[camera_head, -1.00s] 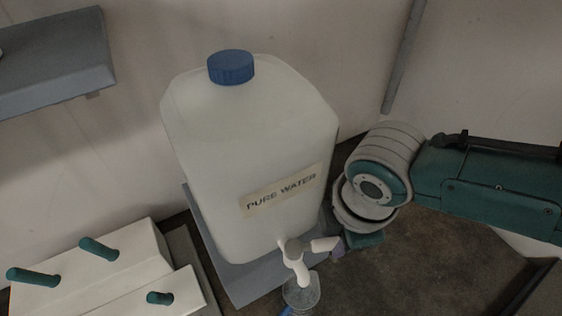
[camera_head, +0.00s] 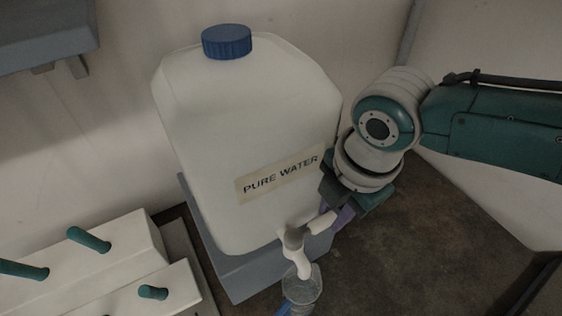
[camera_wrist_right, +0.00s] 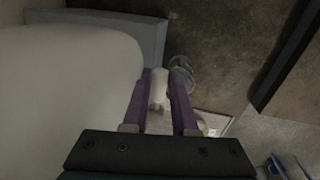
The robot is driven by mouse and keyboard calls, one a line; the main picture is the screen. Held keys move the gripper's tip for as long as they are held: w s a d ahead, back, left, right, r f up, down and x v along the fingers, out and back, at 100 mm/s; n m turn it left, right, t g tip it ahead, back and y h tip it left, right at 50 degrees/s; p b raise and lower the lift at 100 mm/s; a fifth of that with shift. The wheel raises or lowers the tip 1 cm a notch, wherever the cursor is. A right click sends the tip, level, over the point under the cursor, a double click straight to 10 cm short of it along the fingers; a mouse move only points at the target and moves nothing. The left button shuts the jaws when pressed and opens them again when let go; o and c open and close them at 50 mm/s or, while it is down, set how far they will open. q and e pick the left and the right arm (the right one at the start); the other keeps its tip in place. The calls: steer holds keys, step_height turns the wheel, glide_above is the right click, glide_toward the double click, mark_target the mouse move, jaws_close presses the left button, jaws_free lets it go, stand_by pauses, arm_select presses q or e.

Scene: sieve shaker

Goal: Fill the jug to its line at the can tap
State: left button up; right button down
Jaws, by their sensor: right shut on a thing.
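The white water can (camera_head: 240,130) has a blue cap, a "PURE WATER" label and a white tap (camera_head: 297,250) low on its front. My right gripper (camera_head: 328,216) is at the tap's lever (camera_head: 322,223). In the right wrist view, its purple fingers (camera_wrist_right: 160,95) are shut on the white lever (camera_wrist_right: 159,88). The clear jug (camera_head: 303,284), with a blue part at its side, stands below the spout; its lower part is cut off by the frame. I cannot make out its line, its water level or a stream. My left gripper is not in view.
The can rests on a grey stand (camera_head: 245,275). A white block with teal pegs (camera_head: 88,239) stands at the left. A grey shelf (camera_head: 45,35) juts out at upper left. The dark bench top (camera_head: 430,230) is clear at the right.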

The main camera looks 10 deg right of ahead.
steer(key=shift+w, duration=0.1)
steer(key=shift+s+r+m+p, duration=0.2)
steer(key=shift+s+m+p, duration=0.15)
steer(key=shift+p, duration=0.35)
steer(key=s+m+p, duration=0.1)
steer(key=m, duration=0.1)
steer(key=s+m+p, duration=0.1)
steer(key=shift+d+f+m+h, duration=0.1)
steer(key=shift+f+m+h, duration=0.1)
steer(key=shift+m+h, duration=0.15)
steer(key=shift+r, duration=0.1)
stand_by(2.6)
stand_by(1.8)
